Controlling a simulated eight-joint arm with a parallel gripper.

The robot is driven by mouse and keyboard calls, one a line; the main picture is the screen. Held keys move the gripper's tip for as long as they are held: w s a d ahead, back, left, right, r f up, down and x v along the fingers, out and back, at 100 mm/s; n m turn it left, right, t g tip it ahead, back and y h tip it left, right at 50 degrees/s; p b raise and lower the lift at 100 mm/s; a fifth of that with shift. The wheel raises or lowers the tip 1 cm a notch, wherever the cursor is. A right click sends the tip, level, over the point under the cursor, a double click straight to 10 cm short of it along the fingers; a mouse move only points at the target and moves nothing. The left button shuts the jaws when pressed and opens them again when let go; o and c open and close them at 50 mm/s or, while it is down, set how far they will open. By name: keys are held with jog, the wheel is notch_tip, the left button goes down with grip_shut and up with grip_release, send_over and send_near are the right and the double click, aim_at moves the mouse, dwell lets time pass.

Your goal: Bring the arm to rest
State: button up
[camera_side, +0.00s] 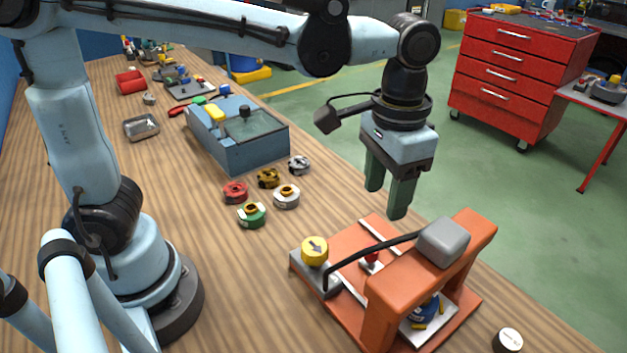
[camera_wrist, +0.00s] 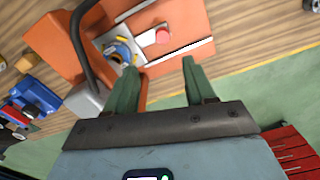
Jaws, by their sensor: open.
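My gripper (camera_side: 389,204) hangs from my arm with its green fingers pointing down, above and just behind the orange fixture in the side view. In the wrist view the two fingers of my gripper (camera_wrist: 160,62) stand apart with nothing between them. The orange fixture (camera_side: 375,229) has an arch, a grey block (camera_side: 443,241) on top, a black curved bar, a yellow knob with an arrow (camera_side: 314,250) and a red button (camera_side: 371,258). A blue part (camera_side: 424,308) sits under the arch. The fixture also shows in the wrist view (camera_wrist: 190,22).
Several small round parts (camera_side: 268,178) lie on the wooden bench (camera_side: 200,275), beside a blue-grey box (camera_side: 240,150). A white-topped disc (camera_side: 507,340) is near the front edge. A red cabinet (camera_side: 520,70) stands beyond.

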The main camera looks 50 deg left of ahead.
jog(key=s+a+f+n+t, duration=0.1)
jog(key=s+a+t, duration=0.1)
jog(key=a, duration=0.6)
jog(key=s+a+f+n+t, duration=0.1)
jog(key=s+a+n+t, duration=0.1)
jog(key=a+t, duration=0.3)
jog(key=a, duration=0.3)
jog(key=shift+f, duration=0.4)
